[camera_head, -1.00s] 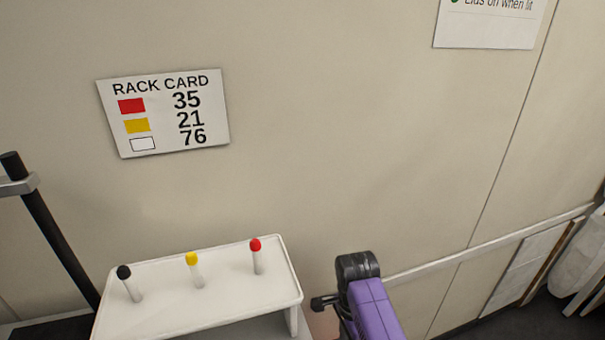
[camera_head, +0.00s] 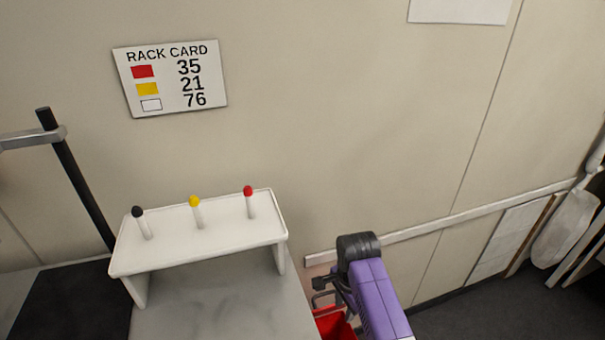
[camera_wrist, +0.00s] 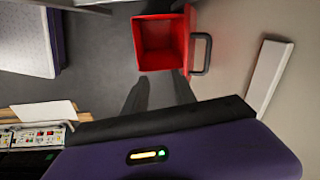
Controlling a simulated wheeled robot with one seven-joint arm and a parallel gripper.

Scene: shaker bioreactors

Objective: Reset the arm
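My gripper (camera_head: 318,291) shows in the head view at the lower middle, in front of the purple arm link and to the right of the white rack. Two dark prongs stand apart there, and nothing shows between them. In the wrist view the purple hand body with a black band and a small lit strip fills the bottom. Two dark, blurred finger-like shapes stand apart beyond it, pointing toward a red bin (camera_wrist: 162,45) on the floor. No object shows in my gripper.
A white rack (camera_head: 145,262) holding black-, yellow- and red-capped tubes stands on the grey bench (camera_head: 215,310), left of my arm. A black stand (camera_head: 80,190) is farther left. A rack card (camera_head: 170,78) is on the wall. A rail (camera_head: 450,222) runs along the wall at right.

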